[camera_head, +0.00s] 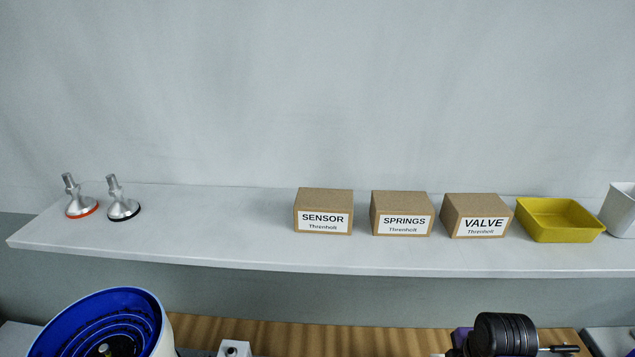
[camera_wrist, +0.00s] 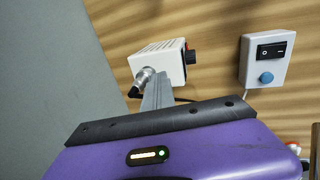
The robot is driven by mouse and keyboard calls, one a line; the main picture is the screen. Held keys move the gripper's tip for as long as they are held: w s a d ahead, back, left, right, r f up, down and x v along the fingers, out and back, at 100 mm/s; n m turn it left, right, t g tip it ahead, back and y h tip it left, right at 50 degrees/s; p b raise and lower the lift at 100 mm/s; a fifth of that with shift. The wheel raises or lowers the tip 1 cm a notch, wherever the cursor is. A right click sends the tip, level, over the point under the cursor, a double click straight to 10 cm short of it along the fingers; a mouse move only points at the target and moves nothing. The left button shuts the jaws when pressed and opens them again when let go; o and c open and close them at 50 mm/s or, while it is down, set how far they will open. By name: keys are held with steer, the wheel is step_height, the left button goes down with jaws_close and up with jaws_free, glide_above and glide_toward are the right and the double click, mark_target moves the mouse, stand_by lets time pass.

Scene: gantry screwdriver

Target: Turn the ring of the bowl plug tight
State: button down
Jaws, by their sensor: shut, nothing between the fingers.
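The bowl plug shows in the wrist view as a small metal ring (camera_wrist: 144,76) at the lower left corner of a white vented box (camera_wrist: 158,64). A dark end sticks out below and left of the ring. My gripper (camera_wrist: 160,78) is shut and empty, its grey fingers pointing up the picture beside the ring. The fingers overlap the box's lower edge in the picture; I cannot tell whether they touch the ring. The blue bowl (camera_head: 143,308) stands at the lower left in the head view. The plug cannot be made out there.
A switch box (camera_wrist: 268,50) with a rocker and blue button is right of the white box. A black knob (camera_wrist: 191,57) sticks out of the box's right side. In the head view, a shelf (camera_head: 230,245) bears cartons (camera_head: 323,211), a yellow bin (camera_head: 560,220) and two metal feet.

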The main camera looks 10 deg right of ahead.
steer(key=shift+w+a, duration=0.2)
steer(key=shift+a, duration=0.1)
stand_by(0.4)
steer(key=shift+s, duration=0.1)
steer(key=shift+s+a+r, duration=0.1)
steer(key=shift+s+a, duration=0.1)
steer(key=shift+s, duration=0.05)
steer(key=shift+r, duration=2.9)
